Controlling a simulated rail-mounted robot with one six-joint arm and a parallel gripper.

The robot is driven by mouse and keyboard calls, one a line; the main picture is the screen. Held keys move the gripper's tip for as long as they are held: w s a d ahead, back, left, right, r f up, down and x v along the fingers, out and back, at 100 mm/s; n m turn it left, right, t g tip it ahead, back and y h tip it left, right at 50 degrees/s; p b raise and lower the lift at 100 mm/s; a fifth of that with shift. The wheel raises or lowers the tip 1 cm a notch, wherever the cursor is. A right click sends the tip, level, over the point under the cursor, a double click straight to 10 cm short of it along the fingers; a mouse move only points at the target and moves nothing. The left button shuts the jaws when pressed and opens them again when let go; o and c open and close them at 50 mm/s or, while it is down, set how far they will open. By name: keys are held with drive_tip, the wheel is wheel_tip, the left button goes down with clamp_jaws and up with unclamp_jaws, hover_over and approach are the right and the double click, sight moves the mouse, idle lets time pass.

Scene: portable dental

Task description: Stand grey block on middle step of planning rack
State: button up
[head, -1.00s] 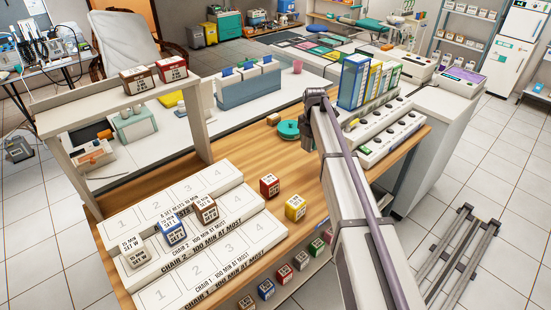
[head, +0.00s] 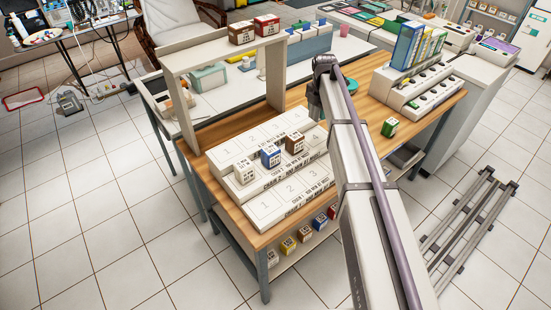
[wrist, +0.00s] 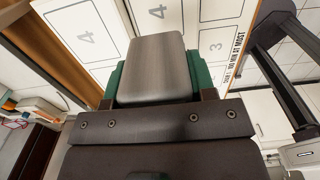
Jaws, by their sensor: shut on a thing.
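The planning rack (head: 221,157) is a white three-step stand on the wooden bench. A pale grey block (head: 245,171) stands upright at the left of its middle step. A blue block (head: 271,156) and a brown block (head: 295,143) stand to its right on that step. My gripper (head: 316,103) is beyond the rack's right end, above the bench. In the wrist view a grey finger (wrist: 153,68) covers most of a green block (wrist: 202,76) held in my gripper. Its far side is hidden. Rack slots marked 3 and 4 lie below it.
Another green block (head: 389,128) stands on the bench right of my arm. Several coloured blocks (head: 288,246) sit on the lower shelf. A raised shelf (head: 215,50) holds a brown and a red block. Binders (head: 408,45) and a white socketed unit (head: 420,90) stand at the right.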

drive_tip(key=b, duration=0.6)
hover_over(316, 137)
wheel_tip(316, 137, down, 7)
drive_tip(key=shift+r, duration=0.2)
wheel_tip(316, 137, down, 4)
drive_tip(key=b, duration=0.3)
drive_tip(key=shift+s+a+r+b, duration=0.1)
drive_tip(key=shift+b, duration=0.2)
drive_tip(key=o, duration=0.7)
drive_tip(key=shift+r, duration=0.1)
drive_tip(key=shift+c, duration=0.2)
wheel_tip(316, 137, up, 13)
drive_tip(key=p, duration=1.3)
drive_tip(key=shift+s+f, duration=0.1)
drive_tip(key=shift+f, duration=0.15)
drive_tip(key=s+m, duration=2.5)
drive_tip(key=s, duration=0.8)
drive_tip(key=shift+s, duration=0.4)
